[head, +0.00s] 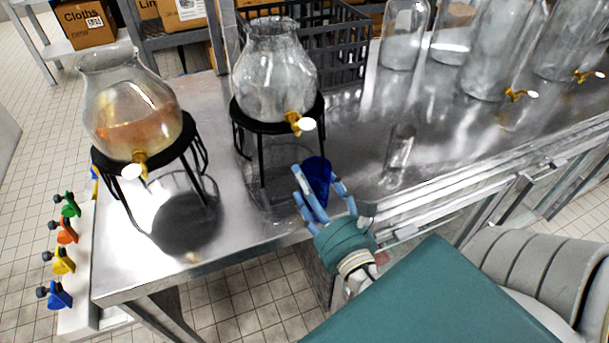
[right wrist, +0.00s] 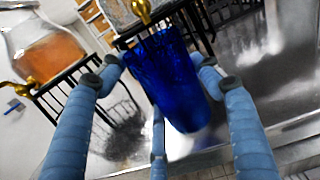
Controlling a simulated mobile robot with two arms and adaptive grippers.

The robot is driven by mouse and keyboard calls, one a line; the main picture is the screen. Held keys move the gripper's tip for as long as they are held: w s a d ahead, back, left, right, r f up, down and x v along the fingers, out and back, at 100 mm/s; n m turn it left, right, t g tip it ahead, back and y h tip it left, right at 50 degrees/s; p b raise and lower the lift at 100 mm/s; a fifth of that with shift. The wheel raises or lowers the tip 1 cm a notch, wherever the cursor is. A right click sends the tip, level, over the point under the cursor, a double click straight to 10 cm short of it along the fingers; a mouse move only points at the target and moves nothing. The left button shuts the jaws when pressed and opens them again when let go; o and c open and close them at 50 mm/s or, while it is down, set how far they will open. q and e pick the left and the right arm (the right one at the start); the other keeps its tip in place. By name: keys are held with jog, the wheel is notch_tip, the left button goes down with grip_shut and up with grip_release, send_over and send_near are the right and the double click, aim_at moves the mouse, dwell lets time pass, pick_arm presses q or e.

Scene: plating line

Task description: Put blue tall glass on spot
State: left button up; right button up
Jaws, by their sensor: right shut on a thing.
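The blue tall glass (head: 317,178) is at the front edge of the steel table, in front of the middle dispenser stand. My right gripper (head: 322,198) is shut on it, with light blue fingers on both sides. In the right wrist view the glass (right wrist: 170,80) sits between the fingers (right wrist: 168,82), tilted in the picture. I cannot tell whether its base touches the table. The spot cannot be made out. My left gripper is not in view.
A dispenser of amber liquid (head: 130,115) and a clear dispenser (head: 273,80) stand on black wire stands. A clear glass (head: 400,146) is to the right. Several large glass jars (head: 404,35) and a black crate (head: 345,50) are behind. Colored valves (head: 62,262) are at left.

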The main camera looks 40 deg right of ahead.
jog(key=shift+w+f, duration=0.25)
jog(key=shift+f, duration=0.1)
jog(key=shift+w+f+b, duration=0.25)
jog(key=shift+w+b, duration=0.05)
jog(key=shift+b, duration=0.05)
jog(key=shift+w+d+f+b, duration=0.15)
jog(key=shift+w+f+b, duration=0.45)
jog(key=shift+w+f, duration=0.15)
jog(key=shift+w+d, duration=0.1)
jog(key=shift+w, duration=0.15)
jog(key=shift+p+x, duration=0.35)
jog(key=shift+x, duration=2.85)
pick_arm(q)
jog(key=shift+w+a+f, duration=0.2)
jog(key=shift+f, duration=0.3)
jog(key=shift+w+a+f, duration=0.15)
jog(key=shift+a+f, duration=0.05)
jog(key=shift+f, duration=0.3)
pick_arm(e)
jog(key=shift+f, duration=0.65)
